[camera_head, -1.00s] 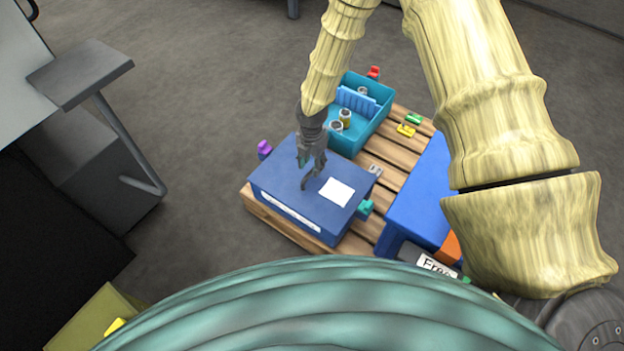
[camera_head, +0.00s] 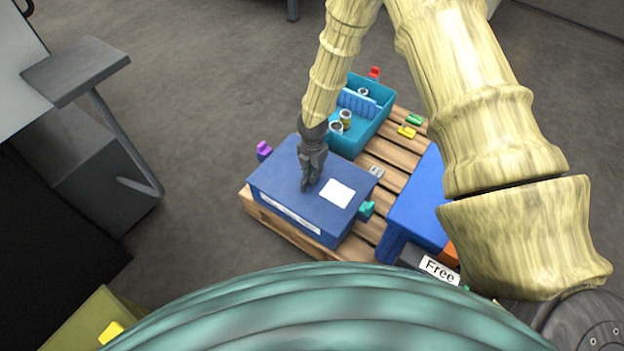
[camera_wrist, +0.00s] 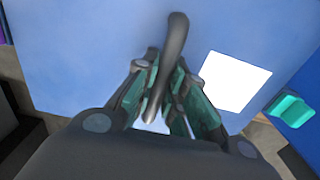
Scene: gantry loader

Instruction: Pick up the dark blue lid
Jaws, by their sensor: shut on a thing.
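The dark blue lid (camera_head: 277,186) lies flat on a dark blue box on a wooden pallet in the head view. A white label (camera_head: 337,193) is on its top. In the wrist view the lid (camera_wrist: 85,55) fills much of the picture. A dark curved handle (camera_wrist: 178,38) stands up from it. My gripper (camera_wrist: 163,100) has its fingers closed around this handle, one on each side. In the head view my gripper (camera_head: 307,184) reaches down onto the lid's middle and hides most of the handle.
A teal clip (camera_head: 366,209) and a purple clip (camera_head: 264,150) sit at the box's sides. A teal crate (camera_head: 350,143) with jars stands behind on the pallet (camera_head: 378,161). A brighter blue box (camera_head: 415,208) stands to the right. Open floor lies left.

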